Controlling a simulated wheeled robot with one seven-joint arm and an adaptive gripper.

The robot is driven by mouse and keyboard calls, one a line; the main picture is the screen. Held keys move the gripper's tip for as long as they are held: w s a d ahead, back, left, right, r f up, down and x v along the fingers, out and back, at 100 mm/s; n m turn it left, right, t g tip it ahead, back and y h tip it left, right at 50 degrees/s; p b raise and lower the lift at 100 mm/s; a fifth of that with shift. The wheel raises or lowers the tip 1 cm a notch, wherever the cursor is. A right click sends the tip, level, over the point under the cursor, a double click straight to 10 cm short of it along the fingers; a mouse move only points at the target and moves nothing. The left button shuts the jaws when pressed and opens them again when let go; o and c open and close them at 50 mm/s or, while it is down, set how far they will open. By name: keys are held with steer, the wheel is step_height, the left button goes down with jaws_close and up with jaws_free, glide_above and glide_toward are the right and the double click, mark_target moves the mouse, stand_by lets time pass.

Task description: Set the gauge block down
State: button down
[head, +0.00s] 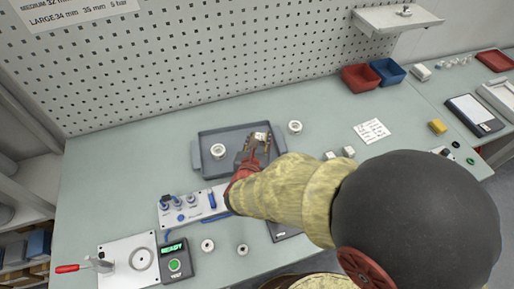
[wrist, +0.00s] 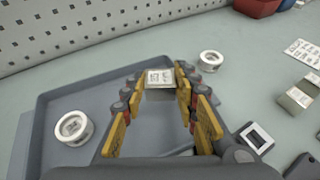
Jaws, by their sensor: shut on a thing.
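The gauge block (wrist: 160,78) is a small silvery block with a printed label on its top face. It sits between the fingertips of my gripper (wrist: 163,85), which is shut on it. In the head view the block (head: 262,136) shows at the tips of my gripper (head: 257,143), over the right part of the grey tray (head: 203,137). The tray also shows in the wrist view (wrist: 80,95). I cannot tell how high the block is above the tray floor. My arm hides part of the tray's right side.
A white ring part (head: 218,151) lies in the tray; another (head: 295,127) stands on the table behind and right of it. Two small blocks (head: 348,151) lie right of my gripper. A blue-knobbed panel (head: 180,207) is in front. The table's back left is clear.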

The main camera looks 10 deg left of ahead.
mark_target(257, 151)
steer(key=shift+w+a+f, duration=0.4)
steer(key=shift+w+f, duration=0.15)
steer(key=shift+f, duration=0.15)
steer(key=shift+w+a+f+b, duration=0.15)
steer(key=shift+f+b, duration=0.45)
steer(key=shift+f, duration=0.3)
steer(key=shift+w+f+b, duration=0.1)
steer(key=shift+f+b, duration=0.45)
steer(key=shift+f, duration=0.35)
steer(key=shift+f, duration=0.15)
steer(key=c, duration=1.4)
jaws_free()
